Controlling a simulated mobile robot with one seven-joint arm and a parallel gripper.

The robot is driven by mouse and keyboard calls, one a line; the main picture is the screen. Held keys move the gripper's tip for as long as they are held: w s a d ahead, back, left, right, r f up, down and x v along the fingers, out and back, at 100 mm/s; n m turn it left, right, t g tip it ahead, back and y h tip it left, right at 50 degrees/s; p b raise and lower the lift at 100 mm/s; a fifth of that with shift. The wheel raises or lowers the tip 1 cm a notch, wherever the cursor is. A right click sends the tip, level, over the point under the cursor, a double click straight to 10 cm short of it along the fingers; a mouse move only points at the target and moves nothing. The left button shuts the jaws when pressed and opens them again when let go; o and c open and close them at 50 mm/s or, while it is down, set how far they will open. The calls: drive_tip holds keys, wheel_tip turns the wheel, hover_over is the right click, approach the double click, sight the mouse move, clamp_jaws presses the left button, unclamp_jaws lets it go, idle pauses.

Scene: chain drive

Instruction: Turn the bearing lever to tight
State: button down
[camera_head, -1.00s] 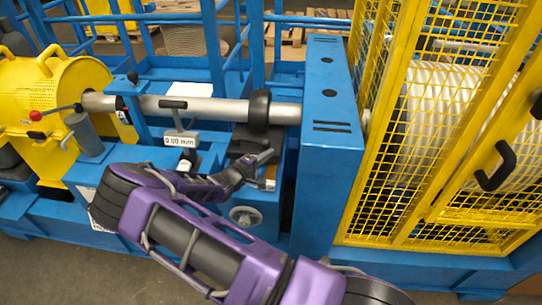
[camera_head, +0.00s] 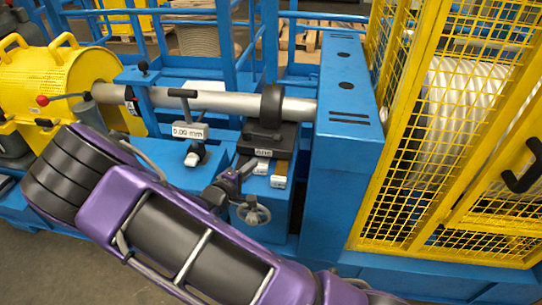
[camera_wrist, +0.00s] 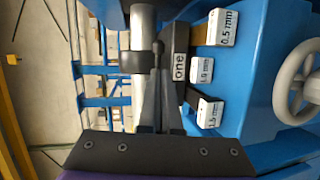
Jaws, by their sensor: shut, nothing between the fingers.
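The black bearing (camera_head: 271,104) sits around the silver shaft (camera_head: 215,99), on a dark base (camera_head: 268,135) beside the blue upright housing. In the wrist view the shaft (camera_wrist: 143,22) runs vertically behind my fingers. My gripper (camera_head: 248,167) is just in front of the bearing base, above the handwheel. In the wrist view my gripper (camera_wrist: 158,48) is shut and empty, its tips overlapping the bearing area beside a dark block labelled "one" (camera_wrist: 180,67). I cannot tell whether the tips touch anything. I cannot clearly pick out the bearing lever or its setting.
White-tagged shims (camera_head: 278,181) lie below the bearing; tags read 0.5 mm (camera_wrist: 222,27) and others. A grey handwheel (camera_head: 252,211) is close below my gripper. A gauge reads 0.00 mm (camera_head: 190,131). The blue housing (camera_head: 345,150) and yellow mesh guard (camera_head: 425,190) stand right.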

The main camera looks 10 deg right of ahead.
drive_tip(key=b, duration=0.1)
approach(276, 140)
drive_tip(key=x, duration=0.6)
drive_tip(key=shift+w+d+f, duration=0.15)
drive_tip(key=shift+w+f, duration=0.05)
drive_tip(key=shift+w, duration=0.15)
drive_tip(key=shift+d, duration=0.1)
